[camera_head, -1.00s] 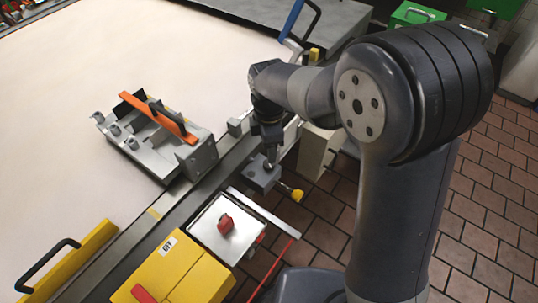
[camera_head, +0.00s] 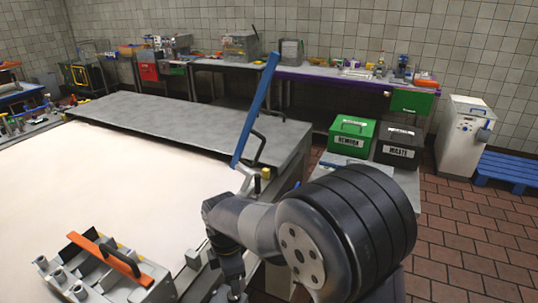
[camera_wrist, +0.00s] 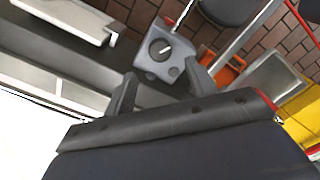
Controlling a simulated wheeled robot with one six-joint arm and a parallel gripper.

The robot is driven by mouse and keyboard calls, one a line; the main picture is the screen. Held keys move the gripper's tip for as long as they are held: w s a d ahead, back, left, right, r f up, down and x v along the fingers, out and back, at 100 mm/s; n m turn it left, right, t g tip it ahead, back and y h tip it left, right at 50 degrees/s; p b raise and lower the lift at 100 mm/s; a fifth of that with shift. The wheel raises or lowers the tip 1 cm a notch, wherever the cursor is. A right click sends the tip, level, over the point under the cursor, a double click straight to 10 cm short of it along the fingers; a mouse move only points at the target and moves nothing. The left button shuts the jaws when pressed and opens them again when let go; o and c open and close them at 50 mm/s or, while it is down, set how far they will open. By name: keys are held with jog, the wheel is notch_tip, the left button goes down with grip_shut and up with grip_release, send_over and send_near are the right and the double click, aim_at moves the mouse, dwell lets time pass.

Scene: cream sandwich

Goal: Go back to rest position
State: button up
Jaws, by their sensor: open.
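My gripper (camera_wrist: 163,84) shows in the wrist view with its two dark fingers spread apart and nothing between them. A grey block with a round dark socket (camera_wrist: 163,50) lies beyond the fingertips; I cannot tell the exact gap. In the head view my arm reaches down past the right edge of the big pale table (camera_head: 120,190). The gripper's fingertips are hidden or cut off at the bottom of that view.
A grey fixture with an orange bar (camera_head: 105,258) sits on the table left of my arm. A blue lever (camera_head: 256,110) stands behind the arm. Green (camera_head: 351,137) and black (camera_head: 399,146) bins stand behind to the right.

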notch_tip(320, 180, down, 7)
jog(key=shift+r+p, duration=0.1)
jog(key=shift+p, duration=0.2)
dwell(0.4)
